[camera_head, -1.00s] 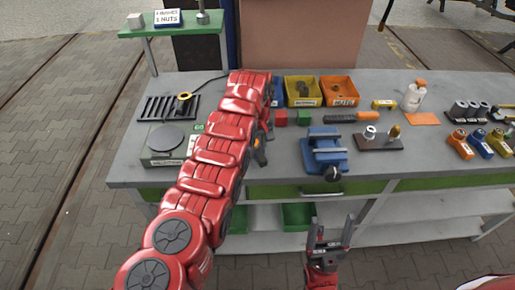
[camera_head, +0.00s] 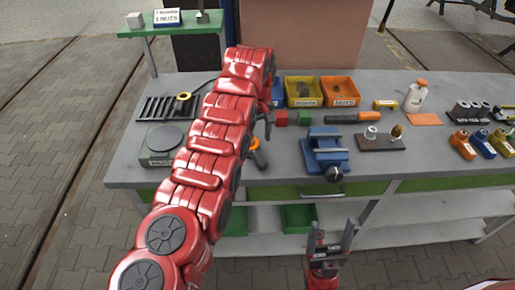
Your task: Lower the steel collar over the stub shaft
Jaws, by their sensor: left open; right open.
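A small silver cylindrical piece (camera_head: 371,132), possibly the steel collar, stands on a dark flat plate (camera_head: 382,144) on the bench. A brass-coloured piece (camera_head: 397,131) stands beside it on the same plate. I cannot tell for certain which part is the stub shaft. My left gripper (camera_head: 269,124), partly hidden by its red arm, is open over the bench just left of the red block, well left of the plate. My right gripper (camera_head: 331,238) is open and empty, pointing up in front of the bench's front edge, below the blue vise.
A blue vise (camera_head: 325,152) stands between my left gripper and the plate. Red (camera_head: 281,118) and green (camera_head: 305,118) blocks, an orange-handled tool (camera_head: 257,153), yellow (camera_head: 303,92) and orange (camera_head: 340,92) bins, and a white bottle (camera_head: 416,97) are on the bench (camera_head: 410,172).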

